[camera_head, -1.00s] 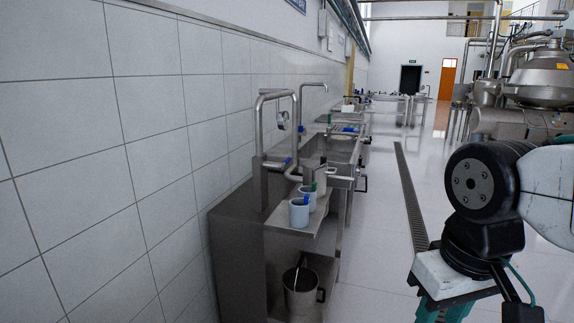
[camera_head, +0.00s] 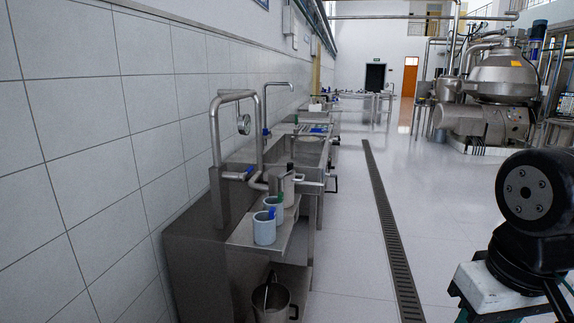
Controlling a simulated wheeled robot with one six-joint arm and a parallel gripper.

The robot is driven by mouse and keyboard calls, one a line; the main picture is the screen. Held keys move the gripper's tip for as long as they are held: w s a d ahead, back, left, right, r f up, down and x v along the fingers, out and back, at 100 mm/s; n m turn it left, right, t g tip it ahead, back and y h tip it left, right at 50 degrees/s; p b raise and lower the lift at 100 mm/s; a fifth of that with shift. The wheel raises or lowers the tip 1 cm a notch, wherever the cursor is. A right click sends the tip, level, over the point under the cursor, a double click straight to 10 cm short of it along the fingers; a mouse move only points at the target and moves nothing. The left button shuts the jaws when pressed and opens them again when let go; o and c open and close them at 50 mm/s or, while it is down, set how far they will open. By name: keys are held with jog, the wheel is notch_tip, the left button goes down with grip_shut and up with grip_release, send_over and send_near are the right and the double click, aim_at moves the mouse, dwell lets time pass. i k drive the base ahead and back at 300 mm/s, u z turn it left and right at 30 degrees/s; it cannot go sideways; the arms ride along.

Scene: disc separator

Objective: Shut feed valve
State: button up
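I cannot make out for sure which part is the feed valve. The disc separator (camera_head: 500,75) is a large steel machine with a domed bowl at the upper right, some way off across the floor. Steel pipes rise above and beside it, too small to tell any valve handle.
Right of the floor drain (camera_head: 386,235), the floor is open.

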aim_at(242, 175)
jog(key=z, duration=0.35)
jog(key=i, duration=0.85)
jog(key=u, duration=0.5)
